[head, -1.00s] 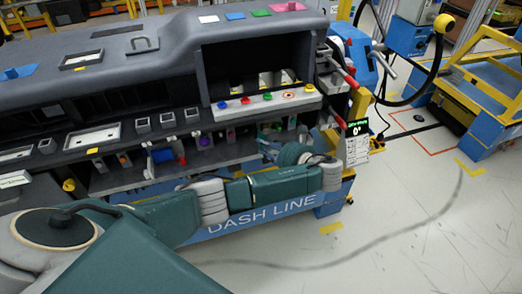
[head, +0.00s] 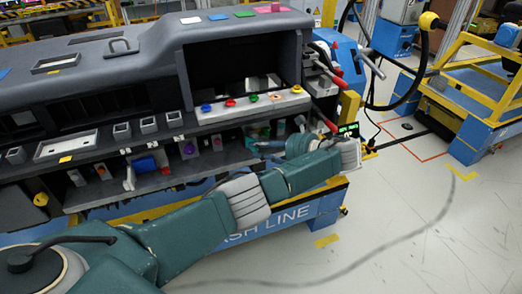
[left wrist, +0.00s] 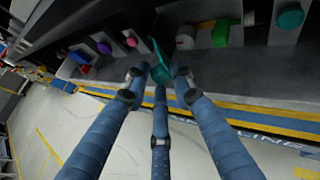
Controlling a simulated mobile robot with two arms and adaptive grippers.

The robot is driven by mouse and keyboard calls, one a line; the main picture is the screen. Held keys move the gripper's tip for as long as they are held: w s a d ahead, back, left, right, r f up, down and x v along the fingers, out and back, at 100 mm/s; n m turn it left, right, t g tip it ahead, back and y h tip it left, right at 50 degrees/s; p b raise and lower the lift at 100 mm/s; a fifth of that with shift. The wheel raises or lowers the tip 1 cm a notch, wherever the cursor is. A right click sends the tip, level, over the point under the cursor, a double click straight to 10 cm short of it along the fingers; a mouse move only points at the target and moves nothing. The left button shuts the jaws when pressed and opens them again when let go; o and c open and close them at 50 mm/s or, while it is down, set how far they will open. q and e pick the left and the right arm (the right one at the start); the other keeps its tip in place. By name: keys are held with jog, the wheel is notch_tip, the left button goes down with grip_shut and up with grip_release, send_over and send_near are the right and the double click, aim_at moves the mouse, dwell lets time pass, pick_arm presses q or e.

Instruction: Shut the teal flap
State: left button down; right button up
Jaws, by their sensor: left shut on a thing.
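The teal flap (left wrist: 156,50) is a thin plate at the lower shelf of the dashboard module, seen nearly edge-on in the left wrist view. My left gripper (left wrist: 160,76) has its blue fingers closed in around its near end and is shut on it. In the head view my left gripper (head: 264,146) is at the lower shelf, below the row of coloured buttons, and largely hidden by my own wrist. The flap cannot be made out clearly there, so its angle is hard to tell. My right gripper is in neither view.
The grey dashboard module (head: 130,75) overhangs the shelf. A strip of coloured buttons (head: 250,101) lies just above my gripper. A purple knob (left wrist: 104,47), a green part (left wrist: 220,33) and a teal cylinder (left wrist: 290,17) stand nearby.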

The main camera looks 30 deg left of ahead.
pick_arm(q)
jog(key=shift+w+a+r, duration=0.15)
jog(key=shift+r, duration=0.1)
jog(key=c, duration=1.6)
grip_release()
jog(key=shift+c, duration=0.2)
jog(key=shift+f, duration=0.1)
jog(key=v, duration=1.2)
jog(key=shift+f, duration=0.1)
